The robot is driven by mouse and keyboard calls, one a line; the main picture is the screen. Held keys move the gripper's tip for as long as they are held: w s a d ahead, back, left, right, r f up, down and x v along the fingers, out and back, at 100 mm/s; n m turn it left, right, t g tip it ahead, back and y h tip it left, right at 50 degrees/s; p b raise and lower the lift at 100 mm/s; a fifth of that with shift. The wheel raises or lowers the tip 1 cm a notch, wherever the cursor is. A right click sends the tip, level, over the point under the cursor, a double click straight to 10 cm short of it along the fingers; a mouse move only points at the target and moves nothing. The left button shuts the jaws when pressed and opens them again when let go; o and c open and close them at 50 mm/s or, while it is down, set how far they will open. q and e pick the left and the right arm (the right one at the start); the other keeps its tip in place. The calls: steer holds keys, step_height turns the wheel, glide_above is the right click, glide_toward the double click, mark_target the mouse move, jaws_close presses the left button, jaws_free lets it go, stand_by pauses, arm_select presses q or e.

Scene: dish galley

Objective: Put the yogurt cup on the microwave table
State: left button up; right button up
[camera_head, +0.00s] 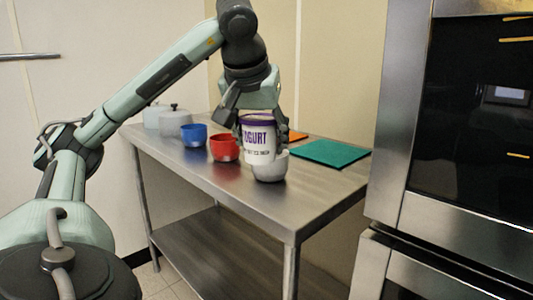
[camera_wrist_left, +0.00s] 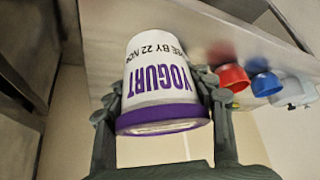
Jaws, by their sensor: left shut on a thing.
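The yogurt cup (camera_head: 258,146) is white with a purple lid and purple lettering. It is upright in the head view, over the front part of the steel table (camera_head: 210,178). My left gripper (camera_head: 256,114) comes down from above and is shut on the cup near its lid. In the left wrist view the cup (camera_wrist_left: 158,75) sits between the fingers, lid towards the palm. The cup overlaps a pale bowl (camera_head: 272,171) in the head view; I cannot tell whether they touch. My right gripper is not in view.
A red bowl (camera_head: 224,148), a blue bowl (camera_head: 194,134) and a grey lidded pot (camera_head: 174,121) stand left of the cup. A green mat (camera_head: 330,153) and an orange item (camera_head: 298,135) lie behind. A large oven unit (camera_head: 470,110) stands at right. The table's front left is clear.

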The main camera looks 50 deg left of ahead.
arm_select(q)
glide_toward(299, 187)
steer(key=shift+w+a+f+p, duration=0.15)
steer(key=shift+w+a+p, duration=0.15)
steer(key=shift+w+a, duration=0.8)
steer(key=shift+w+f, duration=0.15)
step_height(299, 187, down, 4)
steer(key=shift+b, duration=0.3)
steer(key=shift+f, duration=0.2)
steer(key=o, duration=1.3)
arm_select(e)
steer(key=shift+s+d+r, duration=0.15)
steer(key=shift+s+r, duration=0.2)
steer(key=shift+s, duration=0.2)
